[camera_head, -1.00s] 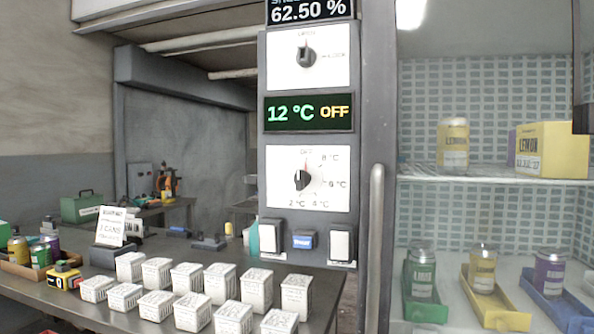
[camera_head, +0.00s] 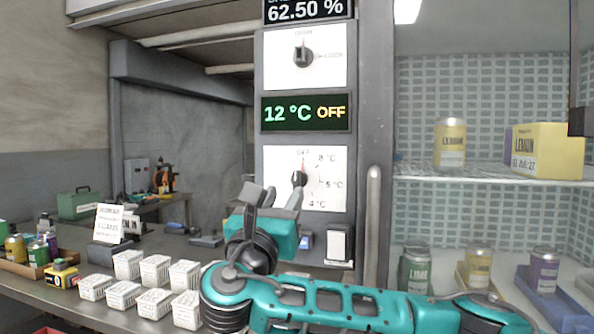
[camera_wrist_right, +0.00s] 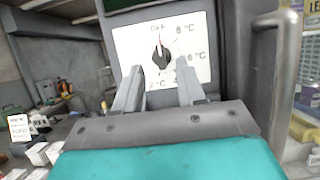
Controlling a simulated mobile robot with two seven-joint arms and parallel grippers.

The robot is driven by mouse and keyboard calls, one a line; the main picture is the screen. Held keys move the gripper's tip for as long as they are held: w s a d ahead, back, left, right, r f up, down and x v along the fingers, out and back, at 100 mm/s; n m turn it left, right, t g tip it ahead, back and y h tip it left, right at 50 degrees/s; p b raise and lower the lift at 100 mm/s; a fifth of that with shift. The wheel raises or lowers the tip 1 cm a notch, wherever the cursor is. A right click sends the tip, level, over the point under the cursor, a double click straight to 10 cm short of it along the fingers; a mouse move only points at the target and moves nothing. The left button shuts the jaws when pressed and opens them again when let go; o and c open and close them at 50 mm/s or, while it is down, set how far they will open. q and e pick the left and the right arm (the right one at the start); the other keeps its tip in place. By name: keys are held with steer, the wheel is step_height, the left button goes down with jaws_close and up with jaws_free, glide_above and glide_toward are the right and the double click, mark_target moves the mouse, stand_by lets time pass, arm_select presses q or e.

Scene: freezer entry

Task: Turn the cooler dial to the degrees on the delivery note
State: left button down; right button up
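The cooler dial (camera_head: 299,178) is a black knob on a white plate, with its red mark up at OFF. My right gripper (camera_head: 272,197) is open in front of the plate's lower left. In its wrist view the fingers (camera_wrist_right: 157,82) are apart and empty, below the dial. A white printed card (camera_head: 109,223), perhaps the delivery note, stands on the counter; its text is too small to read surely. My left gripper is out of view.
A second dial (camera_head: 303,56) sits above the display. A vertical door handle (camera_head: 373,240) stands right of the dial plate. Several white boxes (camera_head: 155,270) cover the counter. Shelves (camera_head: 490,174) with cans and a yellow box are at right.

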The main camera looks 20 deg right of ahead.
mark_target(295, 177)
steer(key=p+x, duration=0.1)
steer(key=x, duration=0.8)
steer(key=shift+w+d+p, duration=0.15)
steer(key=shift+p, duration=0.15)
steer(key=shift+c, duration=0.3)
steer(key=c, duration=0.6)
